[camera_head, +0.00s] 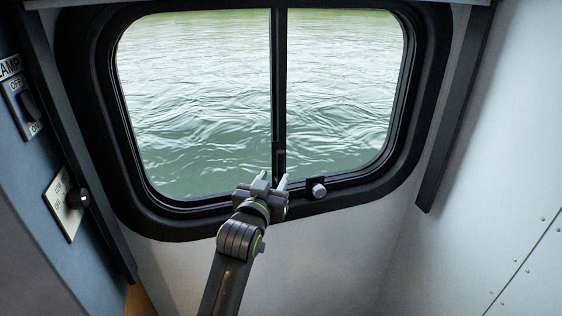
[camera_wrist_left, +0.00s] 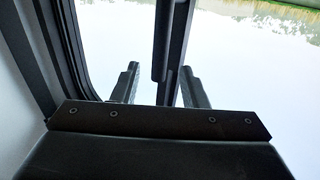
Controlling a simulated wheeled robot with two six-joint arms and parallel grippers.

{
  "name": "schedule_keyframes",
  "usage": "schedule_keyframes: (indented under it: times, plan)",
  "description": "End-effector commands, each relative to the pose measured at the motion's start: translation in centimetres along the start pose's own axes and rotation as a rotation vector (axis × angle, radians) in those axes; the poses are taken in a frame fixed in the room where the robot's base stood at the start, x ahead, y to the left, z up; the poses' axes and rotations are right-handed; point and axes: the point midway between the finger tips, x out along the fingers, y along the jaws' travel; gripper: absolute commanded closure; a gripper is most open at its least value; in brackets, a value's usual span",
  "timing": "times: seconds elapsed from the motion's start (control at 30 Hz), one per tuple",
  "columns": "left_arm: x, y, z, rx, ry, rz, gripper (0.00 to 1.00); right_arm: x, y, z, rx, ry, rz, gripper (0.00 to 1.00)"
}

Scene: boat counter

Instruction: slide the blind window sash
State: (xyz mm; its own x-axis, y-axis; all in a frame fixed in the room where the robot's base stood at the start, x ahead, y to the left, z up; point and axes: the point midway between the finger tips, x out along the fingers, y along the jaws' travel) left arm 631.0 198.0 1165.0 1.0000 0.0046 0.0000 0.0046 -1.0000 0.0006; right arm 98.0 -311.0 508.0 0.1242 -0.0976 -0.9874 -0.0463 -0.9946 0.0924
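The window (camera_head: 95,120) has a black rounded frame and two panes, with water outside. A dark vertical sash bar (camera_head: 278,90) divides the panes near the middle, with a thicker piece low on it. My left gripper (camera_head: 272,180) is at the foot of this bar, its fingers pointing at the window. In the left wrist view the two fingers (camera_wrist_left: 158,85) are spread apart, with the sash bar (camera_wrist_left: 172,50) showing between them in the picture. I cannot tell whether they touch it. My right gripper is in neither view.
A round light knob (camera_head: 319,190) sits on the lower frame, right of my gripper. A lamp switch (camera_head: 28,108) and a plate with a dark knob (camera_head: 66,203) are on the left wall. Dark rails flank the window. The wall below is bare.

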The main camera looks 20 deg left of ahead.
Motion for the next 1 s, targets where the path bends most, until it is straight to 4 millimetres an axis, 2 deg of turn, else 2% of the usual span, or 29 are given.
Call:
schedule_keyframes:
  times: [0.3, 0.5, 0.93, 1.0]
  plan:
    - [4.8, -0.1, -0.2, 0.003, 0.000, 0.000, 0.60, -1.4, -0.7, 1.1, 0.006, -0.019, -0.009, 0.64]
    - [6.6, 0.0, -0.1, 0.001, 0.000, 0.000, 0.60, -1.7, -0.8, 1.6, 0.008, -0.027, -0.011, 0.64]
    - [7.2, 0.0, 0.0, 0.001, 0.000, 0.000, 0.60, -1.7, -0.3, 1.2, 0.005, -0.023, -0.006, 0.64]
    - [7.2, 0.0, 0.0, 0.001, 0.000, 0.000, 0.67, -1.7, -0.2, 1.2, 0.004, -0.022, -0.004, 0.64]
